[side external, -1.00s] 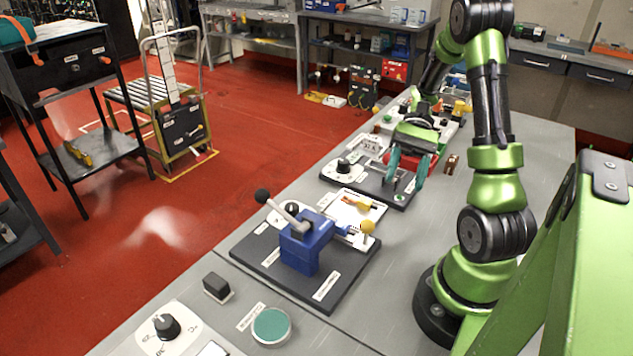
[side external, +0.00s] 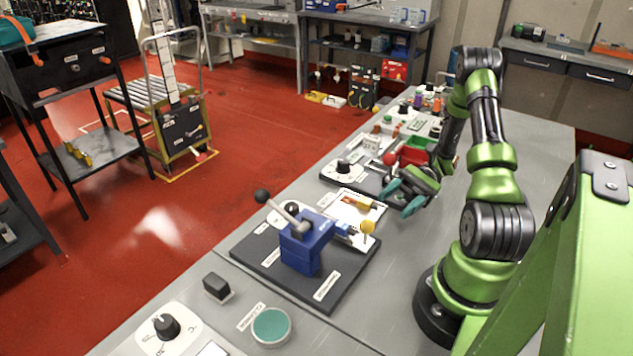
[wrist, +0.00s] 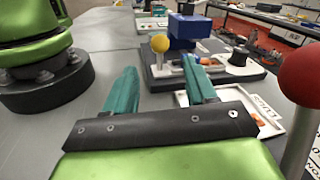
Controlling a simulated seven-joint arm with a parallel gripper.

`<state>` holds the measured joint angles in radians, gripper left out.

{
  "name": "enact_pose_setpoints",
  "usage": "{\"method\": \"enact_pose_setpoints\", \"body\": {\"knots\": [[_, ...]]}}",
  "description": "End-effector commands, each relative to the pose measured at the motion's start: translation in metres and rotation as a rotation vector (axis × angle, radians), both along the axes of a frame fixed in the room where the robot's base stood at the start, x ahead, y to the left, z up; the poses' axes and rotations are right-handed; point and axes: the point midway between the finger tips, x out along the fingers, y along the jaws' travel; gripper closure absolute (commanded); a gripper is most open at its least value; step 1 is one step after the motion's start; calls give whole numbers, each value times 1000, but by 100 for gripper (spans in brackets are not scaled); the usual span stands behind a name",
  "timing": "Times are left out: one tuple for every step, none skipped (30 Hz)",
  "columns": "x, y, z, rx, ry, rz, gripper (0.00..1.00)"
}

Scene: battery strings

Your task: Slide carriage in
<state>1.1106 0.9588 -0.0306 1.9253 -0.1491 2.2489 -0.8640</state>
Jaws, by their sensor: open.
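A blue clamp-like block (side external: 305,247) stands on a black base plate (side external: 258,262) and carries a grey lever with a black ball (side external: 262,196). A yellow ball knob (side external: 368,227) stands on a post at the right end of a small slide beside the block; I take this slide to be the carriage. My gripper (side external: 402,197) is open and empty, up and to the right of the knob. In the wrist view, the knob (wrist: 160,43) and the block (wrist: 184,30) lie ahead, beyond the teal fingers (wrist: 158,85). The knob shows between the fingers, apart from both.
A white tray (wrist: 268,118) lies close to the right finger. A red ball on a post (wrist: 302,80) stands near at right; it also shows in the side view (side external: 390,159). A teal round disc (side external: 271,325) and a black dial (side external: 167,326) sit in front. Bare table lies right of the base plate.

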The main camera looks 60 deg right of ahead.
Motion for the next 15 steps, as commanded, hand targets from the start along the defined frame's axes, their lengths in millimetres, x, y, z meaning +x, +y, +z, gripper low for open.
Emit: {"method": "enact_pose_setpoints", "body": {"knots": [[2, 12, 1, 1, 0, 3, 44], [4, 19, 1, 3, 1, 4, 44], [5, 28, 1, 2, 1, 3, 44], [7, 34, 1, 2, 2, 3, 44], [8, 41, 1, 1, 2, 6, 44], [10, 49, 1, 1, 2, 6, 44], [11, 56, 1, 0, 2, 6, 44], [12, 62, 1, 2, 3, 5, 44], [13, 69, 0, 1, 2, 6, 44], [15, 75, 1, 1, 3, 6, 44], [16, 80, 0, 0, 2, 5, 44], [16, 86, 0, 0, 3, 5, 44], [18, 90, 0, 0, 2, 4, 44], [18, 94, 0, 0, 2, 4, 44], [19, 98, 0, -1, 1, 4, 44]]}}
